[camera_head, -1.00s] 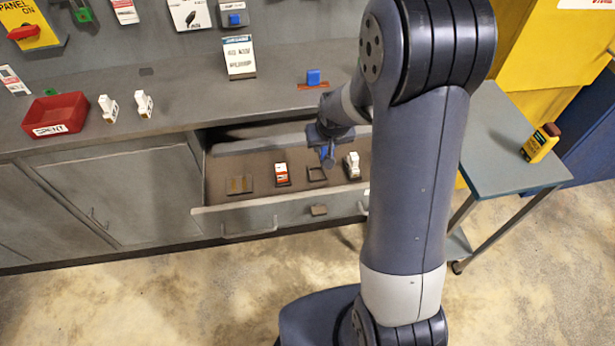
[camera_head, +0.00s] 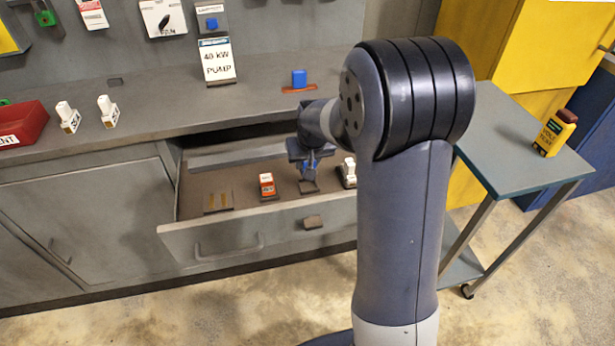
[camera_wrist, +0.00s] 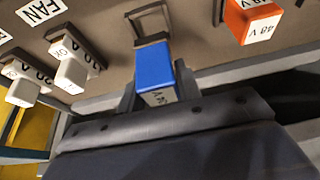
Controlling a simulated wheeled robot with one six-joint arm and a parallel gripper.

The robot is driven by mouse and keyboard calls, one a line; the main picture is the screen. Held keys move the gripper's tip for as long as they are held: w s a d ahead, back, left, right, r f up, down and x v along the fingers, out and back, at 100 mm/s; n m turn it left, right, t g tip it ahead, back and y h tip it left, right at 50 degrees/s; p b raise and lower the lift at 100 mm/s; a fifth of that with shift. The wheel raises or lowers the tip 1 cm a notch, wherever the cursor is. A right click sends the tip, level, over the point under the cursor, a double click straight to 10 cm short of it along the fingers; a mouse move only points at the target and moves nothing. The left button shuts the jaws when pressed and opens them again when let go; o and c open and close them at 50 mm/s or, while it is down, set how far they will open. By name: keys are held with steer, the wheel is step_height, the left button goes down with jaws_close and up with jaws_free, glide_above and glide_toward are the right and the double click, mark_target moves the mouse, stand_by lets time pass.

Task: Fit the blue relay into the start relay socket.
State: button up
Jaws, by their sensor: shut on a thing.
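My gripper (camera_wrist: 153,92) is shut on the blue relay (camera_wrist: 154,70), which has a pale printed face. In the head view my gripper (camera_head: 309,168) is over the open drawer, and the relay shows only as a small blue patch. An empty dark frame (camera_wrist: 150,20) lies just beyond the relay in the wrist view; I cannot tell whether they touch. Another blue block (camera_head: 299,78) stands on an orange-brown base on the counter. A wall unit (camera_head: 212,20) also has a blue part. I cannot tell which fitting is the start relay socket.
The drawer (camera_head: 270,232) holds an orange-and-white relay (camera_head: 267,184) and a white relay (camera_head: 348,171). Two white relays (camera_head: 108,111) stand beside a red tray (camera_head: 22,124) on the counter. A side table (camera_head: 497,137) bears a yellow meter (camera_head: 553,134). A pump sign (camera_head: 217,62) stands on the counter.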

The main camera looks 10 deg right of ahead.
steer(key=shift+f, duration=2.25)
steer(key=shift+f+b, duration=0.2)
steer(key=shift+b, duration=0.15)
steer(key=o, duration=1)
steer(key=shift+r, duration=0.1)
steer(key=shift+r, duration=0.35)
steer(key=p+v, duration=0.1)
steer(key=v, duration=1)
steer(key=shift+s+r, duration=0.2)
steer(key=shift+s, duration=0.05)
